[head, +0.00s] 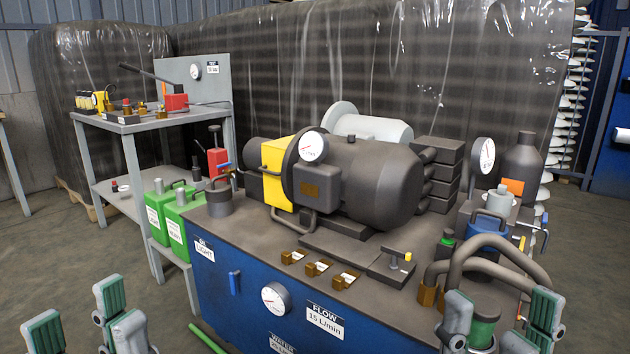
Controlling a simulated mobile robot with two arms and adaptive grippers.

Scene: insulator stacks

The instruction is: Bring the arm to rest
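My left gripper (84,322) is at the bottom left of the head view, over the floor in front of the grey bench. Its green-padded fingers are spread apart with nothing between them. My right gripper (502,318) is at the bottom right, in front of the right end of the blue machine cabinet (240,289). Its fingers are also spread, and I see nothing held in them. A green and dark cylinder (482,333) shows between the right fingers; I cannot tell whether they touch it. The lower parts of both grippers are cut off by the frame.
A dark motor (368,185) with a yellow block stands on the cabinet. Thick bent hoses (485,248) rise close behind my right gripper. Green canisters (172,225) stand beside the grey bench (160,122). Open floor (60,245) lies around my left gripper.

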